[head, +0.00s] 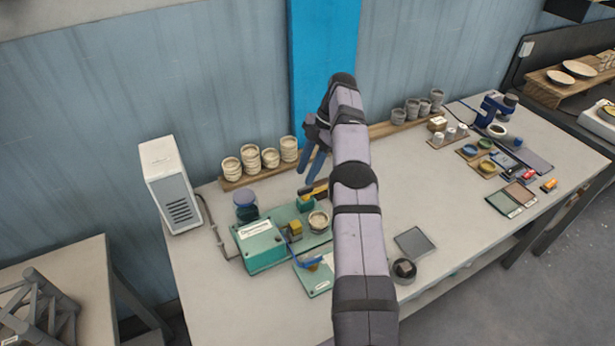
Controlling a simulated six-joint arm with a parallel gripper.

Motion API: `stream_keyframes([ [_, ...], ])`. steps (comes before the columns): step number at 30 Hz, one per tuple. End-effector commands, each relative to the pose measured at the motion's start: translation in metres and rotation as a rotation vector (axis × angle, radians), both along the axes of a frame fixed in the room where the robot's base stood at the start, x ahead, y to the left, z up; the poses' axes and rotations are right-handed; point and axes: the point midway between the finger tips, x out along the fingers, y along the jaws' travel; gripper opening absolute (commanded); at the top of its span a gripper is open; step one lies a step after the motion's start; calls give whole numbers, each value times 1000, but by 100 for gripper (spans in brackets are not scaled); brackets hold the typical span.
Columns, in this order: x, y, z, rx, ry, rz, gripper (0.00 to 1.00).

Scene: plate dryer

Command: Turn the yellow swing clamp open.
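A green fixture (260,247) stands on the table at the middle left, partly hidden behind my arm. A yellow bar with dark parts (313,189) sits at its back, above a small green block, and its right end is hidden by my arm. A yellow block (295,228) stands nearer the front, and a small yellow-orange piece (313,267) lies next to a blue lever. I cannot tell for certain which is the swing clamp. My gripper (309,179) points down just above the back yellow bar. Its two blue fingers look apart, with nothing visible between them; contact with the bar cannot be told.
A cream cup (318,221) stands beside the yellow block. A dark blue jar (245,205) and a white vented box (170,185) are at the left. Stacked bowls (270,158) line the back shelf.

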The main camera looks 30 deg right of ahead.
Motion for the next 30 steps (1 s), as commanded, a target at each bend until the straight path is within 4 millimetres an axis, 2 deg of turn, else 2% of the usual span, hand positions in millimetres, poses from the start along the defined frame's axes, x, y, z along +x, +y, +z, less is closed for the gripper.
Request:
stream_keyframes([
  [1, 0, 0, 15, 0, 0, 0, 31],
  [9, 0, 0, 38, 1, 2, 1, 31],
  [30, 0, 0, 43, 1, 1, 0, 31],
])
